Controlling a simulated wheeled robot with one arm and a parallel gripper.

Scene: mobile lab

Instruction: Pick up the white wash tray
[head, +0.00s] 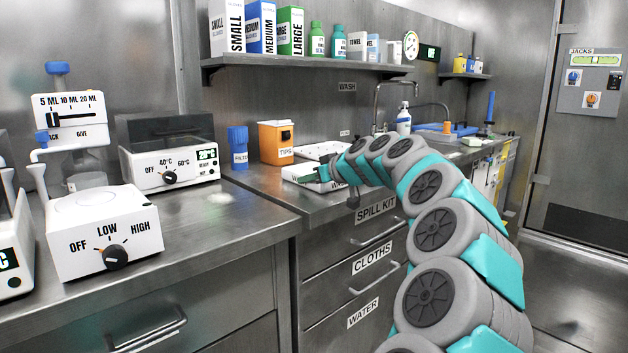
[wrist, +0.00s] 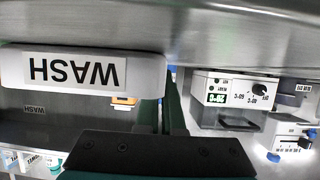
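The white wash tray (head: 293,179) sits on the steel counter in the head view, with part of its label hidden behind my gripper (head: 322,176). In the wrist view, which is upside down, the tray (wrist: 14,70) shows its white wall with the WASH label. My gripper (wrist: 161,105) is at the tray's right end there, with one green finger partly hidden by the tray and the other just beyond its end. The gap between the fingers is narrow. I cannot tell whether they press on the tray wall.
An orange tips box (head: 276,142) and a blue filter bottle (head: 238,147) stand behind and left of the tray. A heater with a dial (head: 168,160) is further left. A shelf (head: 300,62) hangs above. A sink faucet (head: 378,100) and a soap bottle (head: 404,120) are to the right.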

